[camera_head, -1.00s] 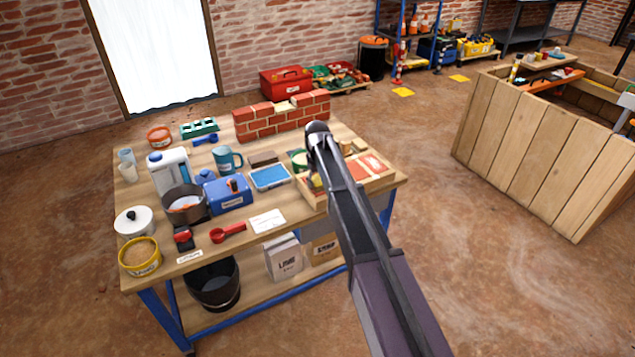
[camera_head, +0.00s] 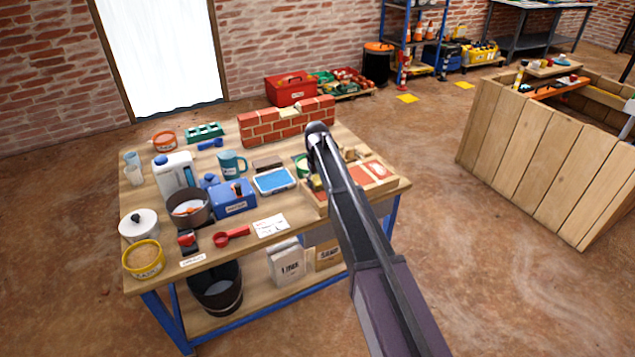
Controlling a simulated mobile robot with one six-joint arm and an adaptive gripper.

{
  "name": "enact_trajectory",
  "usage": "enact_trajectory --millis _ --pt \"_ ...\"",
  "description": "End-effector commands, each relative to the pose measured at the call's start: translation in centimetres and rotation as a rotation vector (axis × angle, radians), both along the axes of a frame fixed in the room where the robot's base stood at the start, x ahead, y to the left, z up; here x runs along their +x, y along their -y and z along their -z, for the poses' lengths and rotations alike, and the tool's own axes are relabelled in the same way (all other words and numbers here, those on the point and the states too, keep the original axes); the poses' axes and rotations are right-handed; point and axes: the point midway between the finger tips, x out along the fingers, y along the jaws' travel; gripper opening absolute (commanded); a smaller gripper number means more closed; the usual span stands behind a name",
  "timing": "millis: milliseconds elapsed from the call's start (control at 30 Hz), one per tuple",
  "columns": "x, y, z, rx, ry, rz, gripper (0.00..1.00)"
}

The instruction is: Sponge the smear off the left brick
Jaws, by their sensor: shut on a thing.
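A shallow wooden tray (camera_head: 378,192) sits at the right end of the workbench with reddish bricks in it. The right brick (camera_head: 380,169) shows a pale patch on top. A small yellow block (camera_head: 317,183), which looks like a sponge, shows at the tray's left side beside my arm. My arm reaches up over the tray and hides its middle. My gripper is hidden behind the arm, so its hold does not show.
A blue-topped box (camera_head: 274,180), a teal mug (camera_head: 232,163) and a green round container (camera_head: 301,164) stand left of the tray. A low brick wall (camera_head: 288,122) stands behind. A white card (camera_head: 271,226) lies at the front. A wooden-sided bench (camera_head: 540,165) stands right, across open floor.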

Motion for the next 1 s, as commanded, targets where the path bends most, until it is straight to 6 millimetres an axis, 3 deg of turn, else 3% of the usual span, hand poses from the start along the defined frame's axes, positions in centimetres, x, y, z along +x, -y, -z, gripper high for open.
enact_trajectory --millis 700,1000 --pt "2.8 -1.8 -0.1 0.003 0.004 -0.001 0.23" --pt "2.9 -1.9 -0.2 0.002 0.003 0.000 0.23"
